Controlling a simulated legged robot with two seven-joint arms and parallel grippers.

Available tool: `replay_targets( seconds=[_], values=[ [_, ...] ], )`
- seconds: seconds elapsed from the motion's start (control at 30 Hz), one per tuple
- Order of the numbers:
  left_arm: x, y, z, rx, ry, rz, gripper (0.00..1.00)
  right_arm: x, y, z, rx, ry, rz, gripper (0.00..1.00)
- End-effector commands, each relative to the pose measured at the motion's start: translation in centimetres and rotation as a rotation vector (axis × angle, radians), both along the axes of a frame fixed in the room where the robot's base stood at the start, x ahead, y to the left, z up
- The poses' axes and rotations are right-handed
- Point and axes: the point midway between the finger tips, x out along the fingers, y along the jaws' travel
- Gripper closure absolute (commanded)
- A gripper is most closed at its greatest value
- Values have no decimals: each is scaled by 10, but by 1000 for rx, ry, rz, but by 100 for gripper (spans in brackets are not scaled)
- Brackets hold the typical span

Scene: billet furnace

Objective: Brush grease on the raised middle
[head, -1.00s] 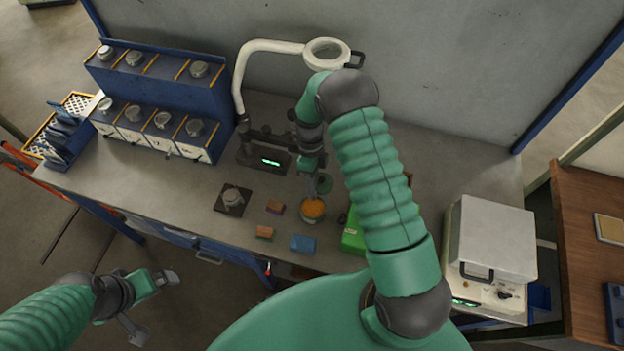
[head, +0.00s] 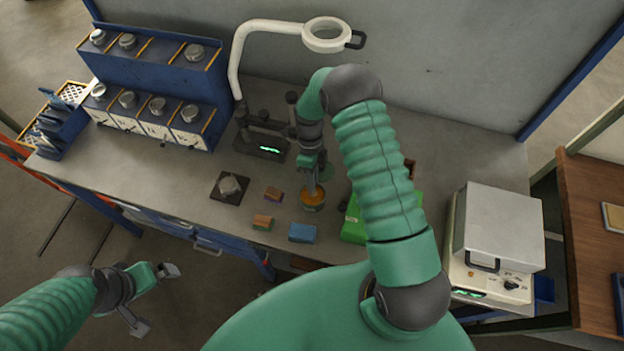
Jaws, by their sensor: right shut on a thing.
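A dark square plate (head: 217,198) with a grey raised middle (head: 230,185) lies on the bench, left of centre. A small round tin of orange grease (head: 313,201) stands to its right. My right gripper (head: 312,180) is directly over the tin, pointing down. It is shut on a thin thing, probably the brush, whose lower end appears to reach into the grease; the gripper hides most of it. My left gripper (head: 155,298) is open and empty, off the bench's front edge at lower left.
Small blocks, brown-purple (head: 273,194), orange (head: 262,222) and blue (head: 302,233), lie near the tin. A green box (head: 354,228) is partly behind my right arm. A gauge stand (head: 262,145) and ring lamp (head: 327,35) stand behind. A white oven (head: 498,228) is right.

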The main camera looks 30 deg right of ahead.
Motion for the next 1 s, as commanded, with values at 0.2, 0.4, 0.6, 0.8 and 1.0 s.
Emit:
replay_targets(
  seconds=[0.2,0.4,0.6,0.8,1.0],
  values=[
    [0,0,0,0,0,0,0,0,0,0,0,0,0,100],
    [0,0,-2,0,0,0,0,0,0,-2,0,0,0,100],
    [0,0,-3,0,0,0,0,0,0,-5,0,0,0,100],
    [0,0,-5,0,0,0,0,0,0,-7,0,0,0,100],
    [0,0,-7,0,0,0,0,0,0,-9,0,0,0,100]
  ],
)
